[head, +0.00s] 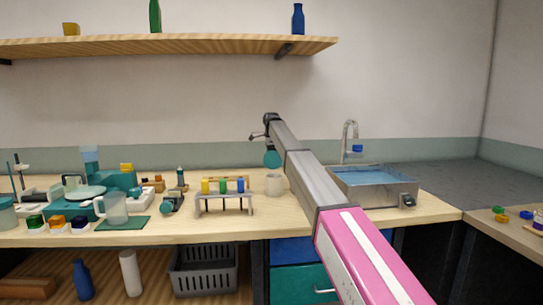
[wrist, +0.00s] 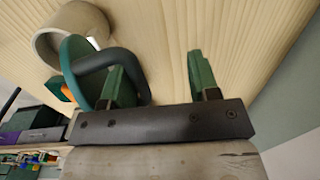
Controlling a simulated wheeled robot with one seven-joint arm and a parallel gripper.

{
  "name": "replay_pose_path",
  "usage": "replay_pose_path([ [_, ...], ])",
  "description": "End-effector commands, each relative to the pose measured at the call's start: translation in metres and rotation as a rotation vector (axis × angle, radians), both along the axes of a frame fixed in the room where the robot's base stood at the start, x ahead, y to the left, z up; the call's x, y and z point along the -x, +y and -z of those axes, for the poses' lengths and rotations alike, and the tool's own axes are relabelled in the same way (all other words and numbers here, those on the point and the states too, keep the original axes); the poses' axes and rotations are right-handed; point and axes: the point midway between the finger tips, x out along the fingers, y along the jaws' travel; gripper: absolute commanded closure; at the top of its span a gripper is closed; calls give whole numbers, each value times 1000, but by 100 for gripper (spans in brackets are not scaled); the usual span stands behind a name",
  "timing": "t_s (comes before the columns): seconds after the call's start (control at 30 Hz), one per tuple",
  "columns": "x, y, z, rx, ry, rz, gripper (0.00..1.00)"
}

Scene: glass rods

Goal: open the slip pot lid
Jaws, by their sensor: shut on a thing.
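The slip pot (head: 275,186) is a small beige cylinder standing on the bench. In the wrist view the pot (wrist: 48,45) shows its open round mouth. The lid (head: 272,159) is a teal disc, off the pot and tilted on edge, above it in the head view. My gripper (head: 262,136) is over the lid, small and partly hidden by my arm. In the wrist view my gripper (wrist: 160,78) has green fingers and is shut on the lid (wrist: 75,62) by its dark loop handle (wrist: 95,60), which lies around the left finger.
A rack with coloured pieces (head: 225,196) stands just left of the pot. A sink basin (head: 410,190) with a tap (head: 348,140) is to the right. A jug (head: 115,208) and other items crowd the left bench. A wooden shelf (head: 200,45) hangs above.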

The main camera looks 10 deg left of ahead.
Motion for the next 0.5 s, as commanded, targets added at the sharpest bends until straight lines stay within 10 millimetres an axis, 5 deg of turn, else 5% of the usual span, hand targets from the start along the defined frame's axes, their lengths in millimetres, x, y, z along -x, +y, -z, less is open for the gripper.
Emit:
replay_pose_path([
  [0.5,-1,1,-3,-6,-14,0,61],
])
